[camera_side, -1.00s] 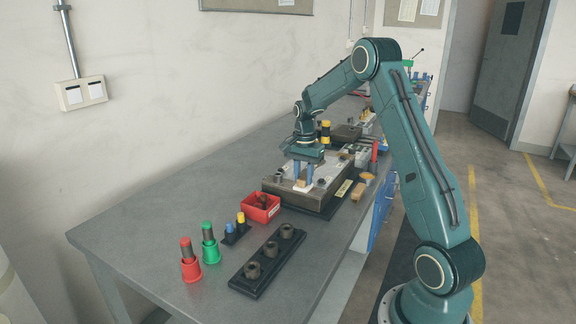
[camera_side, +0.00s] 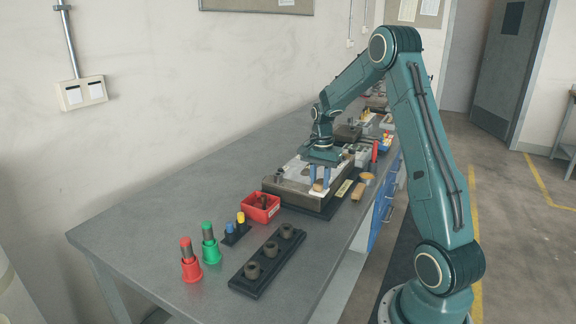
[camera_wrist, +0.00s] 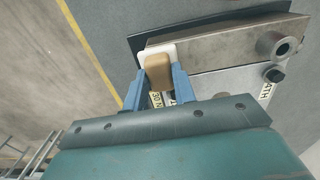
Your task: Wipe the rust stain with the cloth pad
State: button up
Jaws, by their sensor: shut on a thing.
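My gripper (camera_side: 319,178) is over the metal plate of the fixture on the bench, with its two blue fingers pointing down. It is shut on the cloth pad (camera_side: 318,187), a tan block with a white pad underneath. In the wrist view the fingers (camera_wrist: 159,88) clasp the tan block of the pad (camera_wrist: 158,70) from both sides, near the plate's edge. The plate (camera_wrist: 215,50) is grey metal in that view. I cannot tell whether the pad touches the plate. I cannot make out the rust stain; it may be hidden under the pad or gripper.
A round metal boss (camera_wrist: 277,46) stands up from the plate. A red bin (camera_side: 261,208) sits left of the fixture. A black rack with bushings (camera_side: 267,262) and red (camera_side: 190,262) and green (camera_side: 210,245) holders are nearer. The bench's left part is clear.

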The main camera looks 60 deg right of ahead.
jog(key=shift+r, duration=4.05)
